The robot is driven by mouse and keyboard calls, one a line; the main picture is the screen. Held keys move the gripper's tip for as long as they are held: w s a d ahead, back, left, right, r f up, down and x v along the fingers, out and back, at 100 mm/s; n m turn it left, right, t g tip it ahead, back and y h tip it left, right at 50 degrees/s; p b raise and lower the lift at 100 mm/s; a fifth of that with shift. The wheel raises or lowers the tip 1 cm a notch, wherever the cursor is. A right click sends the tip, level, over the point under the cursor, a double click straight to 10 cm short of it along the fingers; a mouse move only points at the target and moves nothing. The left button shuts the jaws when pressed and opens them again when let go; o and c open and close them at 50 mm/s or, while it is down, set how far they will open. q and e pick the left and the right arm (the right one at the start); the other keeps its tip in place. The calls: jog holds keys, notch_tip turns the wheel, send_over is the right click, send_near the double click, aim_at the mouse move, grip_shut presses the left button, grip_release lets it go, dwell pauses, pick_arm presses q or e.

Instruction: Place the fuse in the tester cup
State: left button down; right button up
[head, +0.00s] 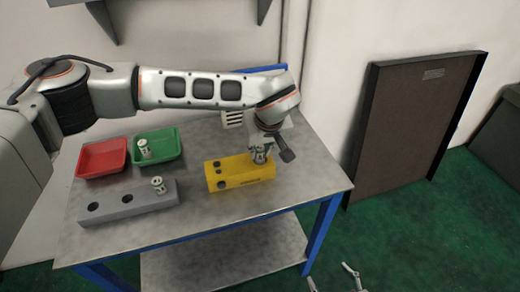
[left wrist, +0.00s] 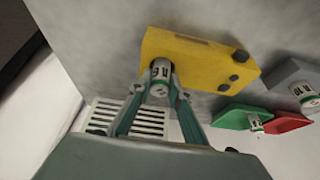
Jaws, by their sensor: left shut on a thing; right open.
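My left gripper (head: 260,151) is over the right end of the yellow tester block (head: 230,182). In the left wrist view its fingers (left wrist: 157,92) are shut on a white and green fuse (left wrist: 160,75), at the edge of the yellow block (left wrist: 195,62). The held fuse also shows below the gripper in the head view (head: 259,158). The tester cup is hidden by fuse and gripper; I cannot tell whether the fuse's lower end is inside it. My right gripper (head: 333,281) is open and empty at the bottom edge of the head view, away from the table.
A grey block (head: 109,211) with dark holes holds another fuse (head: 158,184) at its right end. A green tray (head: 168,147) holds a fuse (head: 143,150); a red tray (head: 102,158) beside it looks empty. A white slatted object (head: 231,120) stands behind the tester. The table's front right is clear.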

pick_arm(q)
jog(key=shift+f, duration=0.1)
jog(key=c, duration=1.9)
grip_release()
jog(key=v, duration=1.2)
jog(key=shift+s, duration=0.1)
jog(key=shift+s, duration=0.1)
